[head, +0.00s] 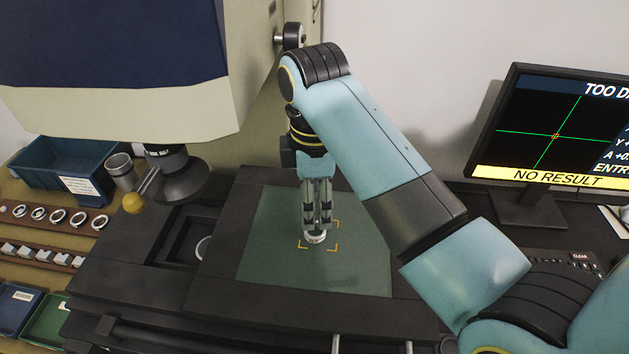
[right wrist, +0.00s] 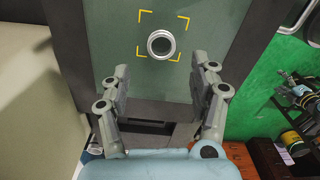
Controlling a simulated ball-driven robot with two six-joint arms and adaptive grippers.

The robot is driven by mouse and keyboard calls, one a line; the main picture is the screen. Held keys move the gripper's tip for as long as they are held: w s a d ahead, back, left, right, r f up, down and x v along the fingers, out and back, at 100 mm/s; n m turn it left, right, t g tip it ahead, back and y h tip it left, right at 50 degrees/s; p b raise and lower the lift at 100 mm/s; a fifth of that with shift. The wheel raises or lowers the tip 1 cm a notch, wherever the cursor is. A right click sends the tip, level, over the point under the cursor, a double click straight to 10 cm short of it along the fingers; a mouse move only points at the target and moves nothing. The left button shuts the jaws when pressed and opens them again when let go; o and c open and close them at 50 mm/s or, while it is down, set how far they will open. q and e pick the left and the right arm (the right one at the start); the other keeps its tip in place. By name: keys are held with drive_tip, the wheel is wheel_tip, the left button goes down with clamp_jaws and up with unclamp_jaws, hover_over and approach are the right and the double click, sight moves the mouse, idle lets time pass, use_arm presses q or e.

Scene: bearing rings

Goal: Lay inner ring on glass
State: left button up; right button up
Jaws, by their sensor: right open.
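The inner ring (head: 315,238) is a small silver ring on the green-tinted glass (head: 265,268), within yellow corner marks. In the right wrist view the ring (right wrist: 149,45) lies flat inside the marks, towards their lower side, with glass (right wrist: 120,50) around it. My right gripper (head: 317,222) points down right above the ring in the head view. Its two fingers (right wrist: 164,78) are spread apart with nothing between them, and the ring shows beyond the fingertips. I cannot tell the exact gap in height. My left gripper is not in view.
A dark lens housing (head: 183,182) hangs left of the glass. Racks at the left hold several rings (head: 58,215) and several small blocks (head: 42,254). A blue bin (head: 60,165) stands behind them. A monitor (head: 545,125) at right reads "NO RESULT". Glass around the ring is clear.

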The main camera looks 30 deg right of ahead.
wheel_tip(320, 180, up, 5)
drive_tip(key=shift+r, duration=0.2)
idle(0.6)
